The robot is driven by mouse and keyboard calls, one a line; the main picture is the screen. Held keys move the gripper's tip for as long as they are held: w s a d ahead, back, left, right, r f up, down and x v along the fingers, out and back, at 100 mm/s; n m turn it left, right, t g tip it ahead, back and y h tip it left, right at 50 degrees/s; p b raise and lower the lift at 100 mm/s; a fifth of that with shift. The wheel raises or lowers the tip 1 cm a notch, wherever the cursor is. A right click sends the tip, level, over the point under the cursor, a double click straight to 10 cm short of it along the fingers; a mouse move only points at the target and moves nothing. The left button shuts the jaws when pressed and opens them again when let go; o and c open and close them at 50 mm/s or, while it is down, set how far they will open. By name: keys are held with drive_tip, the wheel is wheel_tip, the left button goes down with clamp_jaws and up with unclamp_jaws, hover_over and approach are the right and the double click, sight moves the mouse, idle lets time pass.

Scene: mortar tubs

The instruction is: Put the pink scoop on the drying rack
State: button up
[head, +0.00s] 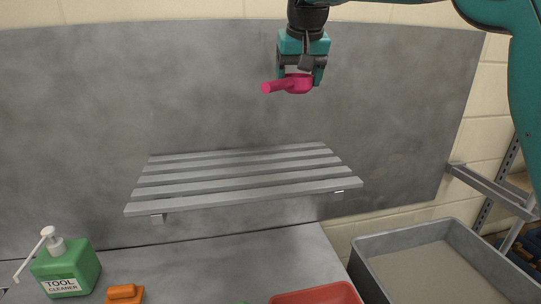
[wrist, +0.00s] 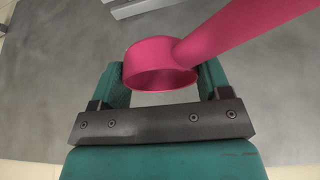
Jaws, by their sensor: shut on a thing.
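The pink scoop (head: 297,84) is held in my gripper (head: 301,76), high above the drying rack. Its handle points left in the head view. In the wrist view the round cup of the scoop (wrist: 158,66) sits between the two fingers of my gripper (wrist: 162,80), and the handle runs to the upper right. The drying rack (head: 240,187) is a grey slatted shelf on the back wall, below the gripper. Its slats look empty. Part of a grey edge shows at the top of the wrist view.
A green tool cleaner bottle (head: 64,268) and an orange object (head: 124,293) stand on the counter at lower left. A red tray (head: 318,293) is at the front. A grey tub (head: 384,279) is at lower right. A metal bracket (head: 490,190) juts out at right.

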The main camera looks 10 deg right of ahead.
sight(292, 162)
wheel_tip(292, 162, down, 18)
drive_tip(key=p, duration=0.2)
drive_tip(key=shift+a+r+p, duration=0.1)
drive_tip(key=shift+p, duration=0.2)
drive_tip(key=o, duration=1)
drive_tip(key=shift+c, duration=0.2)
drive_tip(key=b+v, duration=0.3)
drive_tip(key=v, duration=0.9)
drive_tip(key=s+a+f+n+g+y, duration=0.1)
drive_tip(key=s+f+n, duration=0.1)
drive_tip(key=s, duration=0.8)
drive_tip(key=s+a+f+n+g+y, duration=0.1)
drive_tip(key=s+f+n+g+y, duration=0.1)
drive_tip(key=s, duration=0.9)
drive_tip(key=s+a+f+n+g+y, duration=0.1)
drive_tip(key=s+f+n, duration=0.3)
drive_tip(key=s, duration=0.6)
drive_tip(key=shift+s+a+f+g+y, duration=0.3)
drive_tip(key=shift+a+f, duration=0.1)
drive_tip(key=shift+f, duration=0.3)
